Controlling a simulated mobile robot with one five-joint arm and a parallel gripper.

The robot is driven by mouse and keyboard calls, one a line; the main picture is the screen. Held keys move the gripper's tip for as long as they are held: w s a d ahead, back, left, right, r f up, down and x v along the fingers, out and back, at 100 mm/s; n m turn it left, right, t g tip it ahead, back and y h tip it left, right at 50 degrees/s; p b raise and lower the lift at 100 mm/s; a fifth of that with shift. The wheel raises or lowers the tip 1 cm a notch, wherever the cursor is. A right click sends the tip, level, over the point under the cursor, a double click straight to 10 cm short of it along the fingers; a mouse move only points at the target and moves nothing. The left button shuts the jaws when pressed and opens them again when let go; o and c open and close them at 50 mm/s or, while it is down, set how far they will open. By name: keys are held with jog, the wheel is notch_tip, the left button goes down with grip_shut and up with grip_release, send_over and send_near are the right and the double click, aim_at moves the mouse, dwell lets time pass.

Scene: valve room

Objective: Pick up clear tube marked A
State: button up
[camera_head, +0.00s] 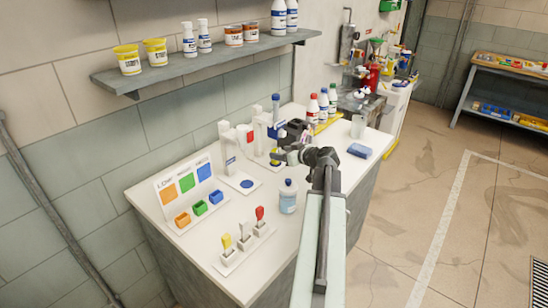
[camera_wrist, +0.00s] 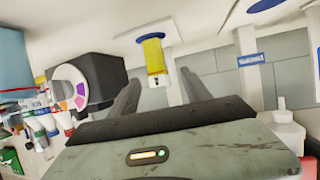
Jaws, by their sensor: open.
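The wrist view looks upside down. A yellow-filled tube (camera_wrist: 154,58) with a small pale label at one end stands on a blue disc (camera_wrist: 150,38) on a white base. The label's mark is too small to read, so I cannot confirm it is A. The tube appears just beyond the fingertips, with no contact visible.
A second white stand with a blue disc (camera_head: 247,184) is to the left. A bottle (camera_head: 288,196) and a rack of colored-handled items (camera_head: 244,242) stand in front. Several capped bottles (camera_head: 313,108), a clear cup (camera_head: 358,127) and a blue sponge (camera_head: 360,151) are behind and right.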

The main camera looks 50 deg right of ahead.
aim_at(278, 151)
jog(key=b+x, duration=0.2)
jog(key=x, duration=0.3)
jog(key=shift+d, duration=0.2)
grip_shut()
jog(key=shift+r, duration=0.1)
